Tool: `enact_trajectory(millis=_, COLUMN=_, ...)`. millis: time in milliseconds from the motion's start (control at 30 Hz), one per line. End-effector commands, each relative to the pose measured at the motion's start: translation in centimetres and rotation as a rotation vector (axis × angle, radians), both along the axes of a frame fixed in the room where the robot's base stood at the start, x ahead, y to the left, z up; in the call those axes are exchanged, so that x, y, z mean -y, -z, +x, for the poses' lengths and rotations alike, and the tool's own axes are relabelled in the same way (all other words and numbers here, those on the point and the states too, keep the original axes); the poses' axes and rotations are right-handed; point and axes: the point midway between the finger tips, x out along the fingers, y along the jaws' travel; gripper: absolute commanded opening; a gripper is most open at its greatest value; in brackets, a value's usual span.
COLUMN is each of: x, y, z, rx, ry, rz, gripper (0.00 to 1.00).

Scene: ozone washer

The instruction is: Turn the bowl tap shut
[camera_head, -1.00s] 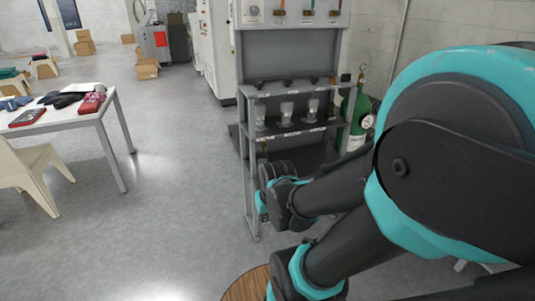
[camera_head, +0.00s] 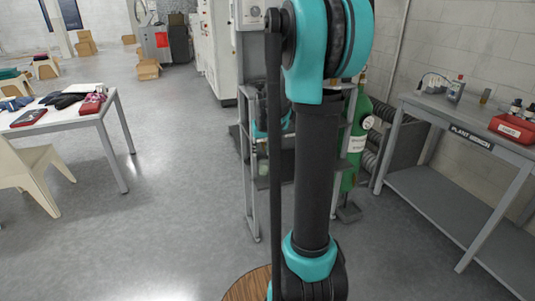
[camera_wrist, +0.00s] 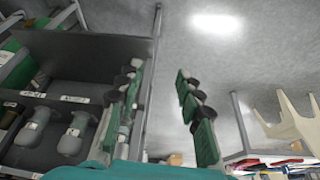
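The grey rack (camera_head: 249,190) stands ahead in the head view, mostly covered by my upright arm. The wrist view shows a shelf of the rack (camera_wrist: 90,48) at the left, with glass bowls (camera_wrist: 74,132) under its labelled edge. I cannot make out which part is the bowl tap. My gripper (camera_wrist: 160,72) has its two green-padded fingers spread apart with nothing between them. It is to the right of the bowls, its left finger overlapping the rack's edge in the picture. In the head view the gripper is hidden behind the arm.
A green gas cylinder (camera_head: 357,140) stands right of the rack. A grey workbench (camera_head: 440,110) with bottles and a red box (camera_head: 512,128) is at the right. A white table (camera_head: 85,115) and a chair (camera_head: 35,170) are at the left. The floor between is clear.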

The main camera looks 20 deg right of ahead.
Motion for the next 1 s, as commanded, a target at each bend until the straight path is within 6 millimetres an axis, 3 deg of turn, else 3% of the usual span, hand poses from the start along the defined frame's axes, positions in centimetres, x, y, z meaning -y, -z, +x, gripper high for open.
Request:
enact_trajectory(millis=33, x=1.0, y=-0.1, z=2.5, rx=0.001, ry=0.010, rz=0.000, gripper=0.36)
enact_trajectory(millis=200, x=4.2, y=0.3, z=9.8, rx=0.004, ry=0.034, rz=-0.001, gripper=0.36)
enact_trajectory(millis=400, x=7.8, y=1.5, z=16.3, rx=0.008, ry=0.056, rz=-0.003, gripper=0.36)
enact_trajectory(millis=533, x=9.1, y=2.1, z=18.5, rx=0.009, ry=0.064, rz=-0.003, gripper=0.36)
enact_trajectory(millis=767, x=9.8, y=3.2, z=19.7, rx=0.009, ry=0.067, rz=-0.003, gripper=0.36)
enact_trajectory(millis=1000, x=9.9, y=6.9, z=21.2, rx=0.010, ry=0.067, rz=-0.003, gripper=0.36)
